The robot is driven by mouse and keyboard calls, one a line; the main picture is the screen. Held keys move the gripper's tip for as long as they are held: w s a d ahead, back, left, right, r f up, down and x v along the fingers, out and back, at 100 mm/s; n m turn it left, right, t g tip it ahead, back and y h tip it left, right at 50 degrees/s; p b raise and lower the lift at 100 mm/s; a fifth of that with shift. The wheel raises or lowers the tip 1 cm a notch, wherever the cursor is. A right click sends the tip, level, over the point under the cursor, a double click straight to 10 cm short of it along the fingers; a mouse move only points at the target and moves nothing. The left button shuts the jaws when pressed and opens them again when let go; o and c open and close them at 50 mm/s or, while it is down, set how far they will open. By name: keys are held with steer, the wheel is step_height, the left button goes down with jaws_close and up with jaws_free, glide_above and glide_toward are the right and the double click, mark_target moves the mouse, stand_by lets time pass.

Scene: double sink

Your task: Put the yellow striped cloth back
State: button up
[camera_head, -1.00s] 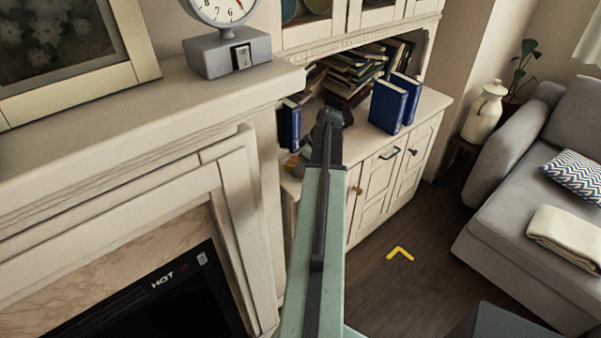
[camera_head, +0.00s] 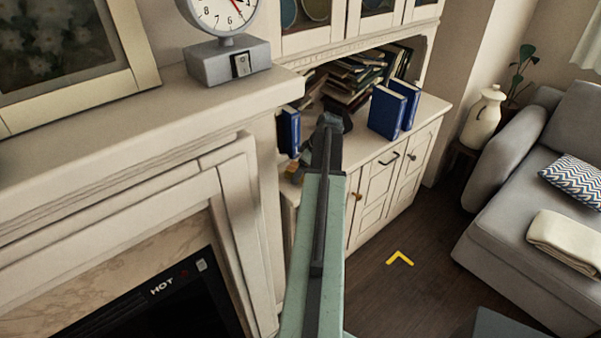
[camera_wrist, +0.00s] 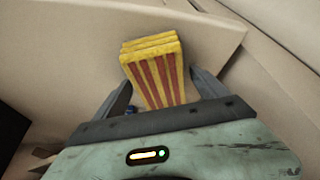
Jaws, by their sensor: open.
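The yellow striped cloth (camera_wrist: 153,72), folded into a thick layered block with red stripes, shows in the wrist view between the two dark fingers of my gripper (camera_wrist: 161,80). The fingers are apart, one on each side of it, and I cannot tell whether either touches it. In the head view my gripper (camera_head: 333,123) is over the top of the white cabinet, and its fingers are mostly hidden. A small yellow-orange patch (camera_head: 292,169) shows left of my arm on the cabinet top, perhaps the cloth.
Two blue books (camera_head: 393,108) stand right of my gripper, and another blue book (camera_head: 289,130) stands left. A pile of books (camera_head: 354,80) lies behind. The mantel (camera_head: 130,115) with a clock (camera_head: 228,45) borders the left. Open floor (camera_head: 400,290) lies at right.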

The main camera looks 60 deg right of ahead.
steer(key=p+v, duration=1)
steer(key=v, duration=0.2)
steer(key=shift+p, duration=0.3)
